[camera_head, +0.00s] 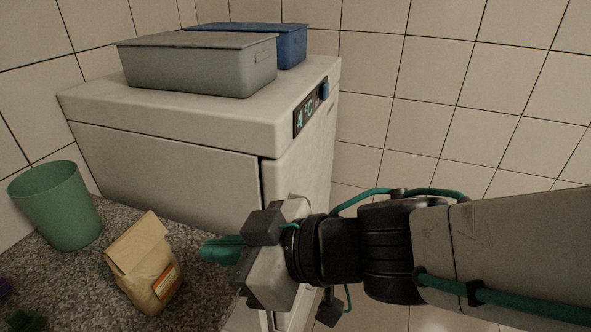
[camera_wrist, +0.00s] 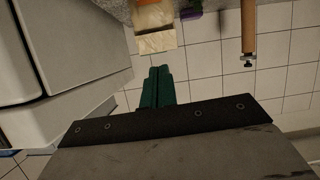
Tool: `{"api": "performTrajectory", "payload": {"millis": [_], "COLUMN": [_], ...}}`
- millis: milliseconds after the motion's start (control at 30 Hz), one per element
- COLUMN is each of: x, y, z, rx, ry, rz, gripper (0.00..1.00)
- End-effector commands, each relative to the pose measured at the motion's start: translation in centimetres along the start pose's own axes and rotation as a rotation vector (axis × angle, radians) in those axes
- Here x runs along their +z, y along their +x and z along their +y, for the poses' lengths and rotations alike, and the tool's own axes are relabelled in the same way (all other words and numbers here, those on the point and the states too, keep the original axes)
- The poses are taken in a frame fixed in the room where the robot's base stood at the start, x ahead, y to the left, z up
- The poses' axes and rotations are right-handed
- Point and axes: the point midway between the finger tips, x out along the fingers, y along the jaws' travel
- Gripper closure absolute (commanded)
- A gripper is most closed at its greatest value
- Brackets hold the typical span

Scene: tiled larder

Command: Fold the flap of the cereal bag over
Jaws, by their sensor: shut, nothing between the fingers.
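The cereal bag (camera_head: 148,270) is a tan paper bag with an orange and white label, upright on the speckled counter at the lower left of the head view. Its top flap (camera_head: 137,241) is a paler panel at the upper end of the bag. In the wrist view the bag (camera_wrist: 153,15) shows at the top edge, partly cut off, with the pale flap (camera_wrist: 156,41) toward me. My gripper (camera_head: 204,250) has green fingers, closed together and empty, just right of the bag and apart from it. The fingers also show in the wrist view (camera_wrist: 158,72), below the flap.
A green cup (camera_head: 57,207) stands behind and left of the bag on the counter (camera_head: 85,262). A white fridge (camera_head: 165,165) stands behind, carrying a grey bin (camera_head: 190,70) and a blue bin (camera_head: 291,47). A purple item (camera_wrist: 191,14) lies near the bag.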

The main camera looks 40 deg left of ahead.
Motion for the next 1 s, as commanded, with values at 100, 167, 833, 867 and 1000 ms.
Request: {"api": "performTrajectory", "payload": {"millis": [100,167,833,867,1000], "x": [0.7,0.7,1.1,1.1,1.1], "y": [0.2,0.6,12.7,13.0,13.9], "z": [0.5,0.5,0.7,0.7,0.8], "rx": [0.025,0.024,0.021,0.022,0.023], "ry": [0.048,0.057,0.057,0.056,0.057], "rz": [-0.033,-0.033,-0.031,-0.03,-0.03], "gripper": [1.0,1.0,1.0,1.0,1.0]}}
